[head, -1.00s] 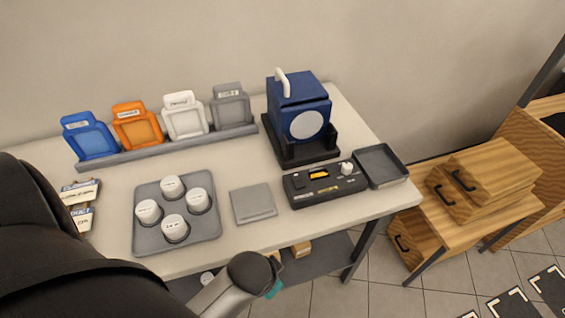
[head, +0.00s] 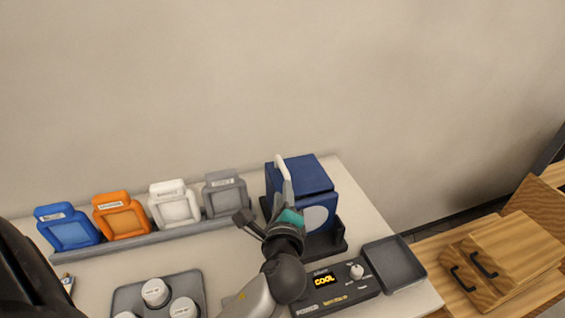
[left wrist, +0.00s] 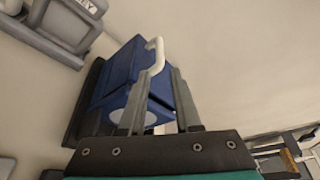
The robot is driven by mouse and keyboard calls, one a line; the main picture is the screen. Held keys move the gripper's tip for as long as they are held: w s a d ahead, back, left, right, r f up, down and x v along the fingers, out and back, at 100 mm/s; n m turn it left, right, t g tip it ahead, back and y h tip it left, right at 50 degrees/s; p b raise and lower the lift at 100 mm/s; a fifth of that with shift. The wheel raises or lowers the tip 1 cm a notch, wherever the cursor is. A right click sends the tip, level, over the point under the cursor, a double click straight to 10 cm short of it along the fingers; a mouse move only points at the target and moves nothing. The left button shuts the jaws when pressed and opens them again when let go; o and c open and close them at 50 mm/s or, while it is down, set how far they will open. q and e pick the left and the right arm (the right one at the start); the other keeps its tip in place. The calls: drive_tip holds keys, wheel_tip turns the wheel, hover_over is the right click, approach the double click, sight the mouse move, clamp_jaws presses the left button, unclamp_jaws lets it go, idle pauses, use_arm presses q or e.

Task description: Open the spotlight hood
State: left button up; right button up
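The spotlight (head: 322,205) is a blue box with a pale round lens, standing in a black cradle at the back right of the table. Its hood (head: 309,174) lies shut on top, with a white handle (head: 281,170) at its left. My left gripper (head: 265,212) is in front of the spotlight and covers part of its front. In the left wrist view, the two fingers (left wrist: 158,95) stand apart, and the white handle (left wrist: 156,55) shows between and just beyond their tips. I cannot tell whether they touch it. My right gripper is not in view.
A control box (head: 335,290) with a display reading COOL and an empty dark tray (head: 393,264) stand in front. Blue, orange, white and grey frames stand in a rack (head: 150,236) at left. A grey tray (head: 125,298) holds white-topped pucks. Wall behind is clear.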

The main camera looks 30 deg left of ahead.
sight(282, 164)
use_arm(q)
drive_tip(key=x, duration=0.3)
drive_tip(key=shift+w+a, duration=0.1)
drive_tip(key=x, duration=0.9)
drive_tip(key=shift+b, duration=0.3)
drive_tip(key=shift+w+a+f, duration=0.15)
drive_tip(key=shift+w+a, duration=0.1)
drive_tip(key=shift+w, duration=0.2)
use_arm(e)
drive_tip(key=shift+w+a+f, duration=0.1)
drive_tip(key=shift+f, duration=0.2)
use_arm(q)
clamp_jaws()
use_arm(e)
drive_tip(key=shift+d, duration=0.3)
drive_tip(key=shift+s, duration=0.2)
